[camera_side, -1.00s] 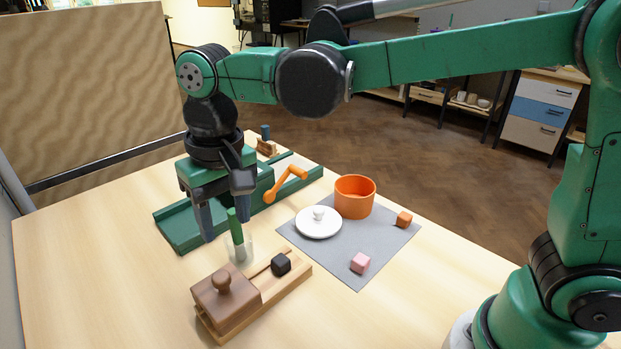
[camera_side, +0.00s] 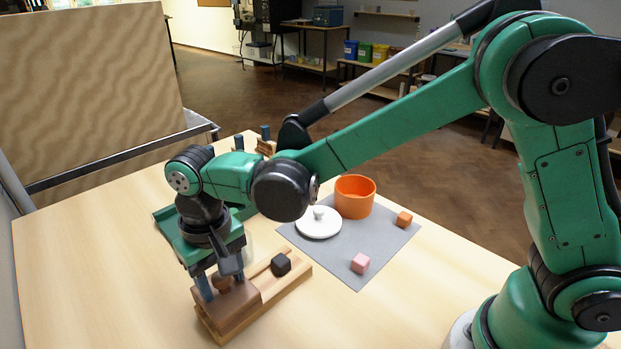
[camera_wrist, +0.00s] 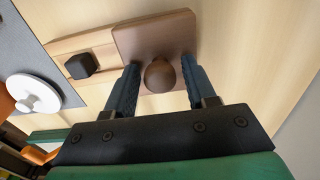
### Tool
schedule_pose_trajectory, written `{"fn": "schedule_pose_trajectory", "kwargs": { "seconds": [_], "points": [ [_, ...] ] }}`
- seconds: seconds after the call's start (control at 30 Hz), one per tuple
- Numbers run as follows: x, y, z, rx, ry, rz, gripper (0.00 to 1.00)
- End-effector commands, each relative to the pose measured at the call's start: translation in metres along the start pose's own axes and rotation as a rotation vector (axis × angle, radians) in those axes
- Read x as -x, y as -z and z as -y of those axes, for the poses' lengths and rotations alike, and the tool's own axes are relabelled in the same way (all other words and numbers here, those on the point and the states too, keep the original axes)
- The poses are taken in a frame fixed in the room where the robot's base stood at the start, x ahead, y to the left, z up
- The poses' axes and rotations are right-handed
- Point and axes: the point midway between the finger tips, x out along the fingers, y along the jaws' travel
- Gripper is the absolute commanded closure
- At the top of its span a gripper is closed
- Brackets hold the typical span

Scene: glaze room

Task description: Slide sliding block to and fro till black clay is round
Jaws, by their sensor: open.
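The sliding block (camera_side: 231,307) is a brown wooden slab with a round knob, sitting on the left end of a wooden base board (camera_side: 289,285). It also shows in the wrist view (camera_wrist: 134,35). My gripper (camera_side: 222,289) is open and low over the block. In the wrist view its two fingers (camera_wrist: 158,88) stand on either side of the knob (camera_wrist: 159,74), with gaps showing. The black clay (camera_side: 281,265) lies on the board beside the block, apart from it. It looks like a cube with blunted edges, also in the wrist view (camera_wrist: 81,65).
A green device (camera_side: 166,216) stands behind my gripper, mostly hidden. The table's front left is clear.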

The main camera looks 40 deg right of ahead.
Motion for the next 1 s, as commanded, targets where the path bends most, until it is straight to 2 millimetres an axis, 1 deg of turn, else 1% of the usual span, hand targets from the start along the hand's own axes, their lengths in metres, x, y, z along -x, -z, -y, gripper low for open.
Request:
{"fn": "schedule_pose_trajectory", "kwargs": {
  "seconds": [0.17,0.57,0.67,1.0],
  "points": [
    [-0.004,0.0,0.0,0.0,0.0,0.0,0.5],
    [-0.005,0.0,-0.001,0.0,0.0,-0.001,0.5],
    [-0.005,0.0,-0.007,-0.002,0.0,-0.001,0.5],
    [-0.006,0.001,-0.042,-0.003,0.0,-0.003,0.5]
  ]
}}
